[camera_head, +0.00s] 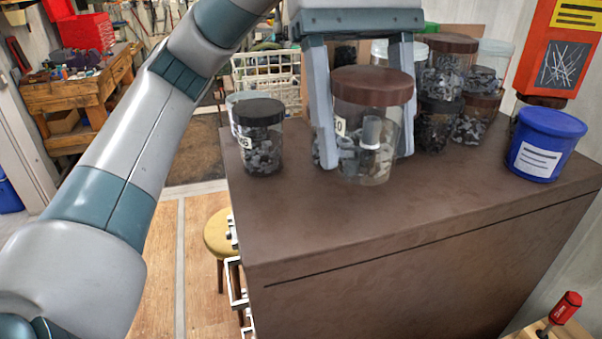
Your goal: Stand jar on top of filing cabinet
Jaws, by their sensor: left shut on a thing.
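A clear jar (352,118) with a brown lid and grey hardware inside is upright between the fingers of my left gripper (366,160). The gripper comes down from above, with one finger on each side of the jar. The jar is over the brown top of the filing cabinet (330,225); its base looks on or very close to the surface, and I cannot tell which. My right gripper is not in view.
A black-lidded jar (262,140) stands to the left on the cabinet. Several jars (445,75) crowd behind and to the right, and a blue tub (545,145) stands at the right. The cabinet top's front part is clear. A yellow stool (217,235) is beside the cabinet.

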